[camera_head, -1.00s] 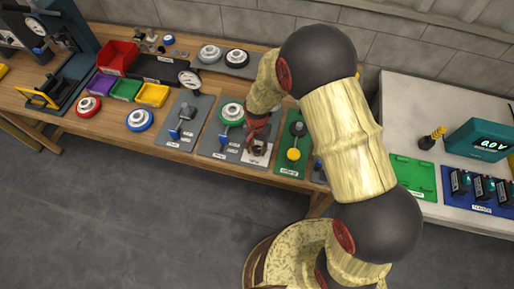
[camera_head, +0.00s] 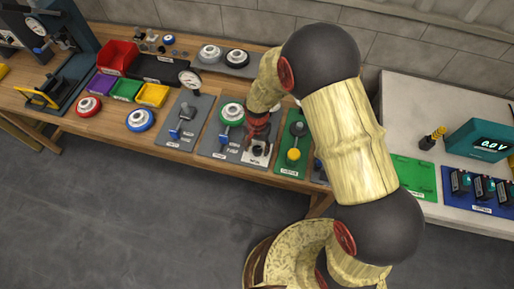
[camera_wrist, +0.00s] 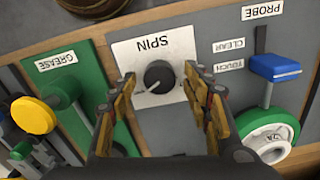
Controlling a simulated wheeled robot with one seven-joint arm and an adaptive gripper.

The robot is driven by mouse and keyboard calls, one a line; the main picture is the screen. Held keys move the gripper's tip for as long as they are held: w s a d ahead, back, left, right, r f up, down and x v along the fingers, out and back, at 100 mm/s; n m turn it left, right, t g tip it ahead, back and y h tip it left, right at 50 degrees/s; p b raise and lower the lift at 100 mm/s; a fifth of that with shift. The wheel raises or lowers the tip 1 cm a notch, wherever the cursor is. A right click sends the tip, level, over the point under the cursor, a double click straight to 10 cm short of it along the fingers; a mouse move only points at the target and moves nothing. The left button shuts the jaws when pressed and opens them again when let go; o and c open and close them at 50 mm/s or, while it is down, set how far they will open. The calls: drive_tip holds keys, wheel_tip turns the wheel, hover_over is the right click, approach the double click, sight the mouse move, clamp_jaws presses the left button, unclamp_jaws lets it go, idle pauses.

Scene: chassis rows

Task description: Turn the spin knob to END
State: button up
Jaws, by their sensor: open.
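The spin knob (camera_wrist: 159,77) is a small black round knob with a light pointer mark, on a white plate labelled SPIN (camera_wrist: 128,52), upside down in the wrist view. The pointer mark faces the lower left there. No END mark can be read. In the head view the plate (camera_head: 257,154) sits at the front of a grey panel. My gripper (camera_wrist: 160,85) is open, with one yellow-padded finger on each side of the knob and visible gaps between. In the head view my gripper (camera_head: 257,128) is over the plate and partly hides it.
A green GREASE panel with a yellow knob (camera_wrist: 34,115) is on one side. A blue-handled PROBE lever (camera_wrist: 274,68) and a green-rimmed dial (camera_wrist: 270,137) are on the other. The wooden bench (camera_head: 60,118) also holds coloured bins and handwheels.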

sight(258, 150)
wheel_tip(258, 150, up, 11)
drive_tip(key=shift+r, duration=0.15)
idle(0.4)
idle(0.4)
drive_tip(key=s+d+r+n+t+b, duration=0.1)
drive_tip(key=s+d+r+n+t, duration=0.1)
drive_tip(key=s+d+r, duration=0.5)
drive_tip(key=s+d+r+n+t+b, duration=0.2)
drive_tip(key=s+d+r, duration=0.5)
drive_tip(key=s+r, duration=0.6)
wheel_tip(258, 150, up, 5)
drive_tip(key=shift+f+n+t+b, duration=0.2)
drive_tip(key=shift+n+t+b, duration=0.1)
drive_tip(key=shift+n+t, duration=0.6)
